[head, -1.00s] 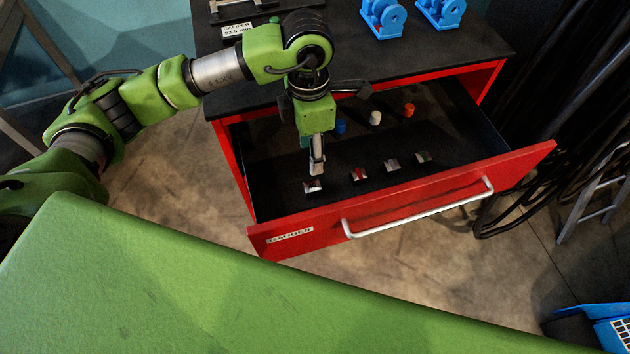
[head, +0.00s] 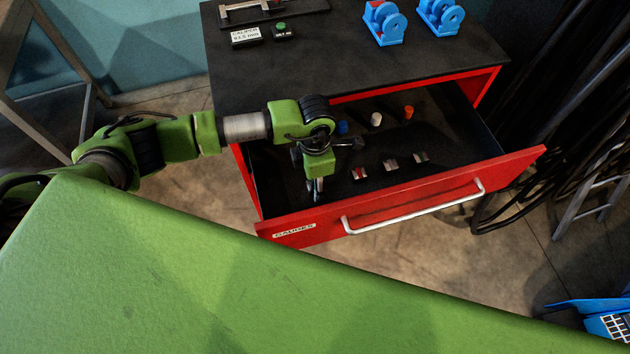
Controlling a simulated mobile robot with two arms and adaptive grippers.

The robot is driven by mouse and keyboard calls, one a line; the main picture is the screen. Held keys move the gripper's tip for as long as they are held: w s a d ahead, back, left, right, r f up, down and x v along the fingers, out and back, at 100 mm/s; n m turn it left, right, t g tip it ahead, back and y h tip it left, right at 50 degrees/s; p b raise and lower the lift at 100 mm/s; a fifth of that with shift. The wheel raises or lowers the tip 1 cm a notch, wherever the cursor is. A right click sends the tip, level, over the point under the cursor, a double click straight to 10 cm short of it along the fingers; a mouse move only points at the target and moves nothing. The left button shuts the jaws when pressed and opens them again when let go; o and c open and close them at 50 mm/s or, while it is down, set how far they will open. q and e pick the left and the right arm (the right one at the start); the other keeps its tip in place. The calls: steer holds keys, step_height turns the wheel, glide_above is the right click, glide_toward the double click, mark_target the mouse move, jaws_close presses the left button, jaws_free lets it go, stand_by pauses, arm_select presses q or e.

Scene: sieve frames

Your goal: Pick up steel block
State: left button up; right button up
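Three small steel-coloured blocks show in a row in the open drawer: a left one with red on it (head: 359,173), a middle one (head: 390,165) and a right one (head: 420,158). My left gripper (head: 316,194) points down into the drawer's front left part, left of these blocks. Its fingers are small and dark here, so I cannot tell whether they are open or shut. The block that lay at this spot earlier is hidden or merges with the fingertips. My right gripper is not in view.
The red drawer (head: 400,205) stands open, its front wall and handle close to the gripper. Blue (head: 342,127), white (head: 376,119) and orange (head: 408,112) pegs stand farther back. The black cabinet top (head: 330,60) holds a caliper (head: 250,12) and blue fixtures (head: 385,24).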

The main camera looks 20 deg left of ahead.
arm_select(q)
steer(key=shift+f, duration=0.25)
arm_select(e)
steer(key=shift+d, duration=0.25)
arm_select(q)
jaws_close()
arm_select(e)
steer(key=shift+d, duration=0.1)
arm_select(q)
steer(key=shift+r, duration=0.15)
